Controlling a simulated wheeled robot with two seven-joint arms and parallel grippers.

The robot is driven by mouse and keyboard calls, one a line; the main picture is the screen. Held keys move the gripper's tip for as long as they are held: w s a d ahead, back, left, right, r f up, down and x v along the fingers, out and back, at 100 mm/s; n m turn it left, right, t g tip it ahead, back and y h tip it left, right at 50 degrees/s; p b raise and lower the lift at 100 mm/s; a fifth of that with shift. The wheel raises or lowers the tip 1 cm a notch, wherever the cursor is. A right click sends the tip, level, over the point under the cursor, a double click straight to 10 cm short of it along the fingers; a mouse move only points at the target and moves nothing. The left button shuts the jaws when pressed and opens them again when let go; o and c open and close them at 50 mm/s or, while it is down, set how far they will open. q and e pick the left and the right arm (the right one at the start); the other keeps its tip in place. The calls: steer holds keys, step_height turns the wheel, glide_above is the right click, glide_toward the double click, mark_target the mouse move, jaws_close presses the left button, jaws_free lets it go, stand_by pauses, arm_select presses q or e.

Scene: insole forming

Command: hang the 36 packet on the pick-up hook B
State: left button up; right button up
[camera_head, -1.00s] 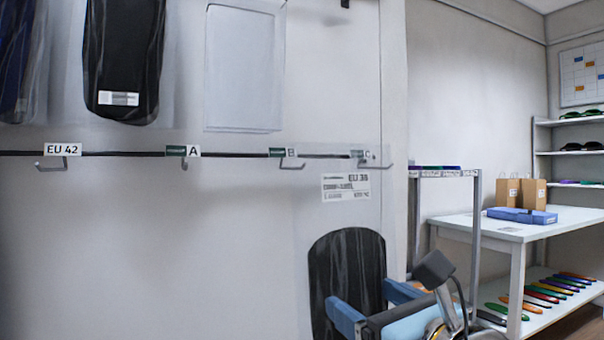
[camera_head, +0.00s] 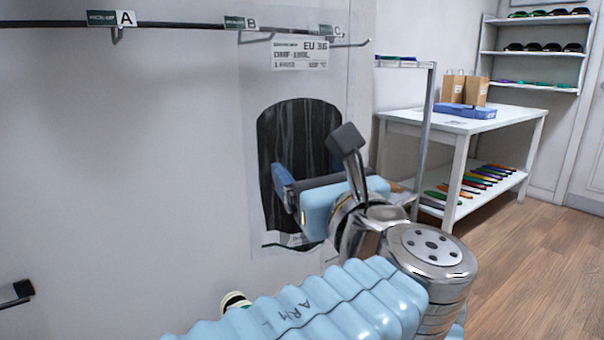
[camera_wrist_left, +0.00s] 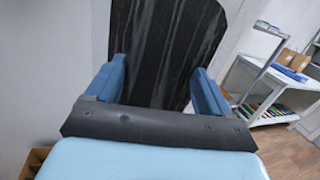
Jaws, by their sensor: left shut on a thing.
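The 36 packet (camera_head: 268,220) is a clear bag with a black insole inside and a white EU 36 label near its top. It is upright in the head view. My left gripper (camera_head: 300,180) is shut on its lower part; the blue fingers are also on either side of the black insole in the left wrist view (camera_wrist_left: 158,85). Pick-up hook B (camera_head: 256,40) is a bare metal hook under tag B on the rail. The packet's label is level with the hooks, between B and C. The depth between packet and hook is unclear. My right gripper is out of view.
Hook A (camera_head: 117,37) is to the left, and hook C (camera_head: 350,43) shows beside the packet's top right. The pale panel (camera_head: 120,170) below the rail is mostly clear. A white table (camera_head: 405,118) with paper bags and a blue box stands at right.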

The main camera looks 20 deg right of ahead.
arm_select(q)
steer(key=shift+w+a+f+b, duration=0.15)
steer(key=shift+w+a, duration=0.3)
steer(key=shift+w, duration=0.75)
steer(key=shift+w+a+f+b, duration=0.1)
steer(key=shift+w+a+b, duration=0.25)
steer(key=shift+w, duration=0.8)
steer(key=shift+w+a+f+b, duration=0.15)
steer(key=shift+w+a, duration=0.35)
steer(key=shift+w, duration=0.7)
steer(key=shift+w+a+f, duration=0.25)
steer(key=shift+w+f, duration=0.1)
steer(key=shift+w, duration=0.35)
steer(key=o, duration=1)
steer(key=shift+c, duration=0.2)
